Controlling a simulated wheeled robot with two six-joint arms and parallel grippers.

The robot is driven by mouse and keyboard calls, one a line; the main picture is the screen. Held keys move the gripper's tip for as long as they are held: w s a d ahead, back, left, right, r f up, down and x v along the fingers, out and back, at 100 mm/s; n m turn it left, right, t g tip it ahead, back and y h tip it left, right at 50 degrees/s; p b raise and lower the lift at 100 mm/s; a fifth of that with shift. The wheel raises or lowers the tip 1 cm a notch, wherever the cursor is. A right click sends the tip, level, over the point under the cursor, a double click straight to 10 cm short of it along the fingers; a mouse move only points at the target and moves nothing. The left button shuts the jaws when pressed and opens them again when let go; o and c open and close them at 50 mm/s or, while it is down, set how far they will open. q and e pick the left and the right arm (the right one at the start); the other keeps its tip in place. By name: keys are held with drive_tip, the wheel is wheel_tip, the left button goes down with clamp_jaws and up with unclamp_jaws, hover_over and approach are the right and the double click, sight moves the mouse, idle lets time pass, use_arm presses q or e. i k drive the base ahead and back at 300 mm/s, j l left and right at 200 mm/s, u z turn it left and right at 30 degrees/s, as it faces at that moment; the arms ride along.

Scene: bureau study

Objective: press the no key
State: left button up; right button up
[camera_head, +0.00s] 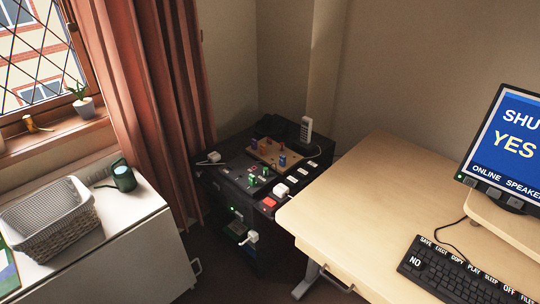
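A black keyboard (452,278) lies on the light wooden desk (375,195) at the lower right, partly cut off by the picture's edge. Its NO key (415,262) is a large key with white letters at the keyboard's left end. White words such as SAVE, EJECT, COPY, PLAY, SLEEP, OFF and FILES run along its back row. A monitor (512,145) stands behind it at the right edge with a blue screen reading "SHU", "YES" and "ONLINE SPEAKER", cut off at the right. Neither of my grippers is in view.
A wooden riser (500,226) carries the monitor, and a cable runs from it to the keyboard. The desk's left part is bare. A dark cabinet (230,170) with small blocks and a phone stands in the corner. A white cabinet (125,225) at left holds a basket (50,220) and watering can (123,177).

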sight(416, 262)
drive_tip(key=z, duration=1.8)
